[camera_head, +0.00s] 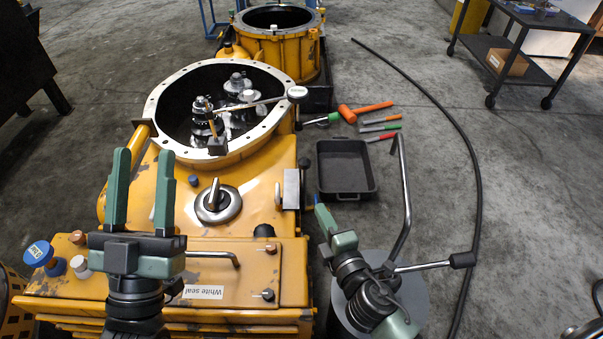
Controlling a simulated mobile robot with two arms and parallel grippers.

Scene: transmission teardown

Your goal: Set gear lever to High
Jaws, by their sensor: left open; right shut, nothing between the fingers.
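A yellow transmission housing (155,240) fills the left and middle. A short metal lever (213,192) stands on a round metal disc on its top. A longer rod with a white labelled knob (297,92) reaches over the open bell rim. I cannot tell which of these is the gear lever, and no High mark is readable. My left gripper (143,158) is open and empty over the housing, left of the short lever. My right gripper (319,212) is shut and empty, just right of the housing and below the black tray.
A black tray (345,188) lies on the floor, with an orange mallet (365,109) and several screwdrivers beyond it. A bent metal bar (403,205) rises beside my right arm. A blue knob (38,253) sits at the housing's left. A black hose (477,190) curves across open floor.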

